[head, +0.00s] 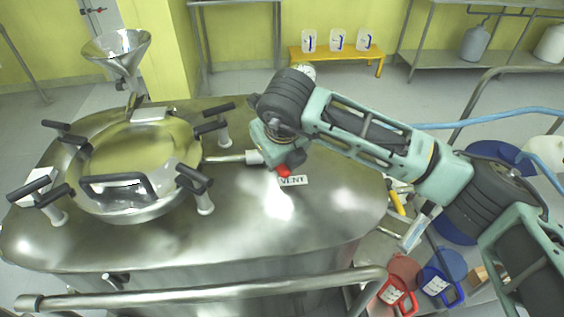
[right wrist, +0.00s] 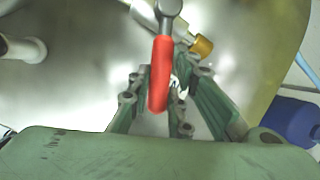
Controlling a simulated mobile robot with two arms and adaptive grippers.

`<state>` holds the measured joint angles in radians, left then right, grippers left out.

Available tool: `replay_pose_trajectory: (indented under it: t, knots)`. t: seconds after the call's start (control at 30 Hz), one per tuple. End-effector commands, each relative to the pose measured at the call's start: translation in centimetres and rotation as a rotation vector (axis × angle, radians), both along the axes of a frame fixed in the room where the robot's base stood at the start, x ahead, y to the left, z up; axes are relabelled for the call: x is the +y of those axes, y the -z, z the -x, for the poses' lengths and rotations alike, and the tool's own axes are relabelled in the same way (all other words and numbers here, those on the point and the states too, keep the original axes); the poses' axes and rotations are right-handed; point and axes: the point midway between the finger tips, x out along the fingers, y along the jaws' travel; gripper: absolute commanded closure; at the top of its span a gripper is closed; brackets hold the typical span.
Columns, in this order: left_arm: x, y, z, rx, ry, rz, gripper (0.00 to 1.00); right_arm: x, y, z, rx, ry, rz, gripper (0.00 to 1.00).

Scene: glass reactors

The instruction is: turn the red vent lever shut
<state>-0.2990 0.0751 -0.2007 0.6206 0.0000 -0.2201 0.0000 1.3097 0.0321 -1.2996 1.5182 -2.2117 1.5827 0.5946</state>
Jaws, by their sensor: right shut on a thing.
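The red vent lever (head: 283,171) shows only in part in the head view, beside the VENT label (head: 293,180) on top of the steel vessel. My right gripper (head: 278,160) is over it and hides most of the valve. In the right wrist view the red lever (right wrist: 160,75) hangs down from its grey pivot at the top of the picture. The green fingers of my right gripper (right wrist: 163,92) are closed around its lower part. A brass-coloured fitting (right wrist: 202,46) is just right of the pivot. My left gripper is not in view.
The steel vessel (head: 240,240) has a round hatch (head: 135,165) with several black-handled clamps at left. A funnel (head: 118,48) stands behind the hatch. A steel rail (head: 200,295) runs along the front. Red and blue jugs (head: 440,290) stand at lower right.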

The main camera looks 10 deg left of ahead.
Motion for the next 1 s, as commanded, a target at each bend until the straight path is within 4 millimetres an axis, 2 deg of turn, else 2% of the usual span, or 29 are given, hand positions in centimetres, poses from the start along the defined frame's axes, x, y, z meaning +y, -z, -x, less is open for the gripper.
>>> replay_pose_trajectory:
  t: [0.57, 0.6, 0.7, 0.8, 1.0]
  knots:
    - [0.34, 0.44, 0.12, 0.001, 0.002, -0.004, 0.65, 0.25, -0.10, 0.15, -0.001, 0.032, -0.002, 1.00]
    - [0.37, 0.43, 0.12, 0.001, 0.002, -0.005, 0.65, 0.25, -0.11, 0.14, -0.001, 0.032, -0.002, 0.79]
    - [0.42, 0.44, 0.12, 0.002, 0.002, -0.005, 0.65, 0.24, -0.09, 0.15, 0.000, 0.032, -0.002, 0.70]
    - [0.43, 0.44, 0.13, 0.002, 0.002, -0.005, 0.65, 0.23, -0.06, 0.15, 0.000, 0.032, -0.002, 0.62]
    - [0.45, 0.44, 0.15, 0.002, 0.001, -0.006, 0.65, 0.23, -0.03, 0.16, 0.001, 0.031, -0.001, 0.62]
